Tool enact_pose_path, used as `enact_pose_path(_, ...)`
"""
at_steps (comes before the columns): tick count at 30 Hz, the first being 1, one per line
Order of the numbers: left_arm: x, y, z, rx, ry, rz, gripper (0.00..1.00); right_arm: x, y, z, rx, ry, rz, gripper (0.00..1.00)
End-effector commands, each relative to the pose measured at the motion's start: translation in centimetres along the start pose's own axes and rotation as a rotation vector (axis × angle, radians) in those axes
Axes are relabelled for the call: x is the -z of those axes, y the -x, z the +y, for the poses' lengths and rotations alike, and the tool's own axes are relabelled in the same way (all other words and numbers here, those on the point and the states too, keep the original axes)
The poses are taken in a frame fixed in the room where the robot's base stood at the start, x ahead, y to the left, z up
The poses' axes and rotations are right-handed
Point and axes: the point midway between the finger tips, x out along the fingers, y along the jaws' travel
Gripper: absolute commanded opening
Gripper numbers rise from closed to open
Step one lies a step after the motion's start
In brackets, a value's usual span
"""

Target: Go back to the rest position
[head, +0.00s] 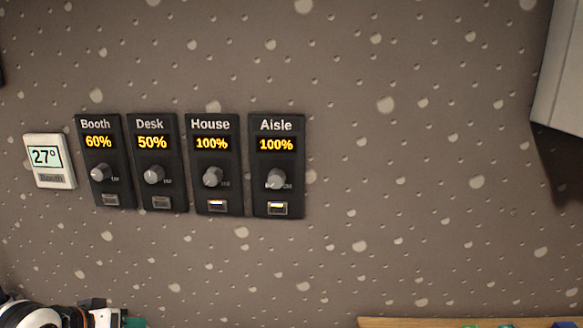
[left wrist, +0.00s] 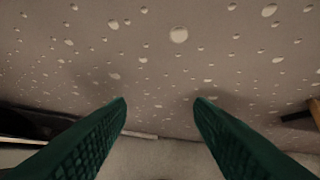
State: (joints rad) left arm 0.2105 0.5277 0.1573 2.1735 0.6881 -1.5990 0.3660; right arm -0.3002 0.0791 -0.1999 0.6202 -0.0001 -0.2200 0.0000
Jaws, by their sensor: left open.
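Four dark dimmer panels hang in a row on the wall in the head view. The Booth panel (head: 98,160) reads 60%, the Desk panel (head: 158,162) 50%, the House panel (head: 213,164) 100% and the Aisle panel (head: 277,164) 100%. Each has a grey round knob with a small button below; the House and Aisle buttons look lit. My left gripper (left wrist: 160,101) shows in the left wrist view with its two green fingers wide apart and nothing between them. It is clear of the panels. My right gripper is not seen.
A white thermostat (head: 49,161) reading 27° hangs left of the panels. A pale box-like fixture (head: 560,75) juts in at the upper right. A wooden edge (head: 440,322) with small green items shows at the bottom right. The speckled wall (head: 420,180) between is bare.

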Motion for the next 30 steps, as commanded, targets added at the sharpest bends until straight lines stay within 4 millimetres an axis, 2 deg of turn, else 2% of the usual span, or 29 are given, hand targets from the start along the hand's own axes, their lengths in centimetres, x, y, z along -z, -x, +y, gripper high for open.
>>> enact_pose_path(1, 4.1, -1.6, -0.7, -0.015, -0.032, 0.059, 0.48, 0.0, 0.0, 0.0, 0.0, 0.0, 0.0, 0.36)
enact_pose_path(3, 9.2, -2.9, -1.5, -0.041, -0.083, 0.126, 0.48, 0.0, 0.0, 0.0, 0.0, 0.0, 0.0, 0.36)
enact_pose_path(6, 15.5, -3.5, -2.6, -0.07, -0.148, 0.206, 0.48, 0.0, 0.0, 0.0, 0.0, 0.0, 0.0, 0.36)
enact_pose_path(9, 20.2, -3.3, -3.4, -0.091, -0.195, 0.267, 0.48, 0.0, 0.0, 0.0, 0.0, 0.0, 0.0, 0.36)
enact_pose_path(12, 23.9, -2.5, -4.1, -0.104, -0.231, 0.316, 0.48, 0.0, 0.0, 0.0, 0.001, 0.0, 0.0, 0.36)
enact_pose_path(18, 29.4, -0.6, -5.4, -0.125, -0.28, 0.398, 0.48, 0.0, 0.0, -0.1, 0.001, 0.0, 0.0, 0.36)
enact_pose_path(22, 32.3, 1.0, -6.0, -0.138, -0.304, 0.445, 0.48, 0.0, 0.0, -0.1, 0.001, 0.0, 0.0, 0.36)
enact_pose_path(30, 36.6, -6.3, -4.2, -0.141, -0.309, 0.474, 0.48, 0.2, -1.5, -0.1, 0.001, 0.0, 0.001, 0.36)
